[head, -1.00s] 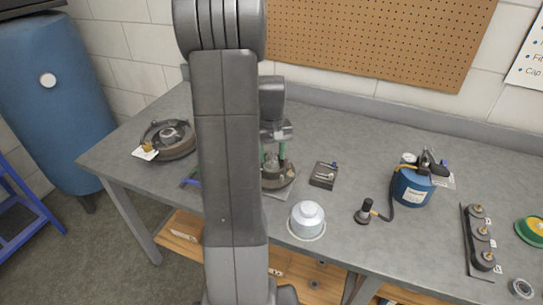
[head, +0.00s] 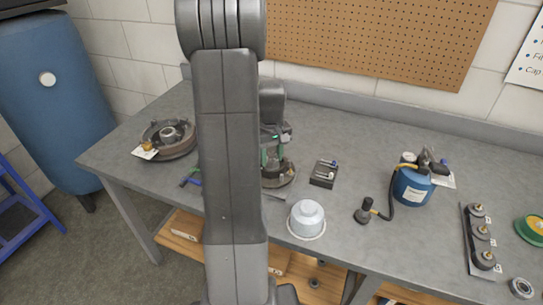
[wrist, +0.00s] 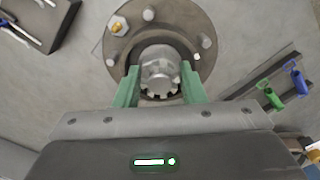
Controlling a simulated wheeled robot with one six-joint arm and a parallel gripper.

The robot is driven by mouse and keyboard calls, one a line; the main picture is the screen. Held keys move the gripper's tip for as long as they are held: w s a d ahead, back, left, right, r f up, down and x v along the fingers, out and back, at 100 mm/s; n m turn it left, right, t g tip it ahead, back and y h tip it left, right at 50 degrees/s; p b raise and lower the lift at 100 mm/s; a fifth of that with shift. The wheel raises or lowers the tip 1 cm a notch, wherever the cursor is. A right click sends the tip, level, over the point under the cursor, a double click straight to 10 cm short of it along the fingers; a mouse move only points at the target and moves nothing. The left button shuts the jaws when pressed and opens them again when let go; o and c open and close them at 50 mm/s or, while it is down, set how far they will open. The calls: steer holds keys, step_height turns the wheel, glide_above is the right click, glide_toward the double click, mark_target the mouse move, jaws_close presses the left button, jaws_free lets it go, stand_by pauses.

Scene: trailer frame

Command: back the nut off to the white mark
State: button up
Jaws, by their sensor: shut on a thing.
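A grey castellated nut (wrist: 158,80) sits on the spindle at the centre of a round hub (wrist: 190,20) with several studs around it. My gripper (wrist: 160,88) has its green fingers on either side of the nut and is shut on it. A small white spot (wrist: 197,57) shows on the hub face, right of the nut; I cannot tell for sure that it is the white mark. In the head view the hub (head: 284,181) stands on the bench below my gripper (head: 273,161), and my arm partly covers it. The nut is not clear there.
A small dark tray (head: 323,175) and a white-grey domed cap (head: 307,217) are right of the hub. A blue pump canister (head: 413,187) stands farther right. Blue- and green-handled tools (wrist: 297,82) lie near the hub. A drum with a tag (head: 172,138) sits at the left.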

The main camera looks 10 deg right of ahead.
steer(key=shift+n, duration=1.2)
steer(key=o, duration=0.7)
step_height(320, 180, up, 14)
steer(key=shift+f, duration=0.1)
step_height(320, 180, down, 14)
steer(key=shift+r, duration=0.2)
steer(key=shift+f+m, duration=0.1)
steer(key=shift+m, duration=0.2)
